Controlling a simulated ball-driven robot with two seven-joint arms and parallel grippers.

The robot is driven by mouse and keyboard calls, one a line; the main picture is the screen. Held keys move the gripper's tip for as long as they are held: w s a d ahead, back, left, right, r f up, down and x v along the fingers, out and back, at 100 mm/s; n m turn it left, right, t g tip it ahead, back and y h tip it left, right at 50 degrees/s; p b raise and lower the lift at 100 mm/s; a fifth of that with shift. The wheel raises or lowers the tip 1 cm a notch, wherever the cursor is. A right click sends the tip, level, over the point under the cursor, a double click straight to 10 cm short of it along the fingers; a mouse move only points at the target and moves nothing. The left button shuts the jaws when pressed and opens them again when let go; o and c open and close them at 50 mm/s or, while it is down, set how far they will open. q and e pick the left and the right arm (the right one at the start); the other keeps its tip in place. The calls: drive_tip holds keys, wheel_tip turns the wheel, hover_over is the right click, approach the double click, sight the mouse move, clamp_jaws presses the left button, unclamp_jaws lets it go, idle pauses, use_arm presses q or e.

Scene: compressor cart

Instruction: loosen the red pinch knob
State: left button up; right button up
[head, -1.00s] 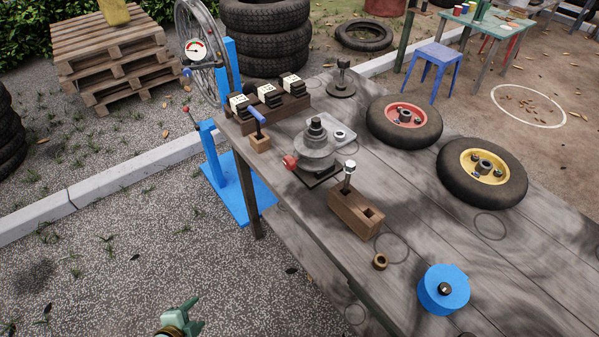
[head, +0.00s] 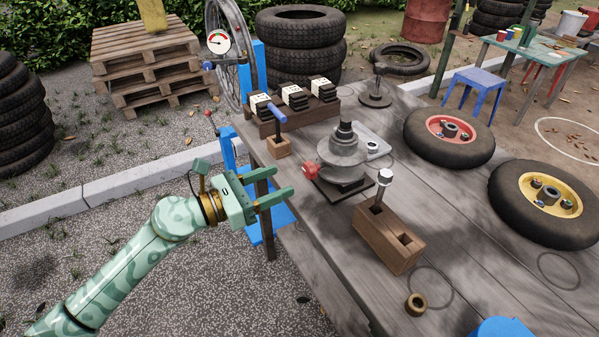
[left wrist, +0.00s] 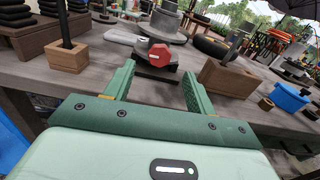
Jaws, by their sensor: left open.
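The red pinch knob (head: 311,170) sticks out from the left side of a grey round metal fixture (head: 342,158) on a dark base plate on the workbench. In the left wrist view the knob (left wrist: 159,54) shows as a red faceted face, beyond and between the fingers. My left gripper (head: 287,184) is open and empty, short of the knob and to its left at the bench's near edge. Its two green fingers (left wrist: 157,88) are spread wide in the left wrist view. Nothing touches the knob. My right gripper is out of view.
A wooden block with a silver-headed tool (head: 399,240) stands right of the fixture. A blue-handled tool in a small wooden block (head: 279,147) stands behind left. A brass ring (head: 415,304) lies in front. Wheels (head: 449,138) occupy the right side.

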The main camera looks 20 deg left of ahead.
sight(306, 170)
use_arm(q)
drive_tip(key=x, duration=0.6)
drive_tip(key=shift+w+d, duration=0.15)
drive_tip(key=c, duration=1)
